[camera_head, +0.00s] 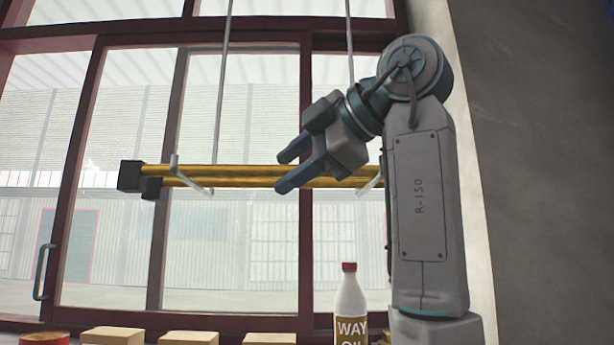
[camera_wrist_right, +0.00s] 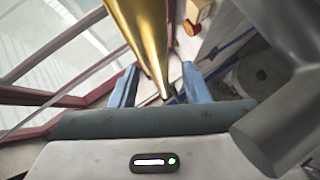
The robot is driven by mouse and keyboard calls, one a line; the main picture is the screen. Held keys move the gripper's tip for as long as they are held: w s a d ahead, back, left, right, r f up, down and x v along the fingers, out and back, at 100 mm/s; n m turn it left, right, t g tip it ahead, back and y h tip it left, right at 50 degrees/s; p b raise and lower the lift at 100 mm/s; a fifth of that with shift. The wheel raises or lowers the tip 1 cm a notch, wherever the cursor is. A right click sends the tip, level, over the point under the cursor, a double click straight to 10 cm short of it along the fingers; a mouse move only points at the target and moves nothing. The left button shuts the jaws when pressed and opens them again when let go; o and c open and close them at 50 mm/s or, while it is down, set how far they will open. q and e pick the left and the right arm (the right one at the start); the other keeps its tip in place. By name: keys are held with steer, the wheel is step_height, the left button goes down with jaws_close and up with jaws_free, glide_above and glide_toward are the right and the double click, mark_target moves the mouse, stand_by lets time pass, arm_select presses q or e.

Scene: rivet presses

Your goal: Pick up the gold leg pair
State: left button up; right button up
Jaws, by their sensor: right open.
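The gold leg pair (camera_head: 240,171) is two long parallel gold bars with dark square blocks at their left ends. It hangs level on white hooks below thin rods, in front of the window. My right gripper (camera_head: 281,174) is open, its two fingers pointing left over the right half of the pair. In the right wrist view a gold bar (camera_wrist_right: 140,35) runs down between the open fingers of the gripper (camera_wrist_right: 160,88). I cannot tell whether the fingers touch it. The pair's right end is hidden behind my right arm. My left gripper is not in view.
A white oil bottle (camera_head: 350,300) with a red cap stands below my right gripper. Several cardboard boxes (camera_head: 112,335) and a red tin (camera_head: 45,338) line the bottom edge. A white hook (camera_head: 193,176) holds the pair's left part. A grey wall (camera_head: 540,150) is at right.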

jaws_close()
steer(key=shift+r, duration=0.15)
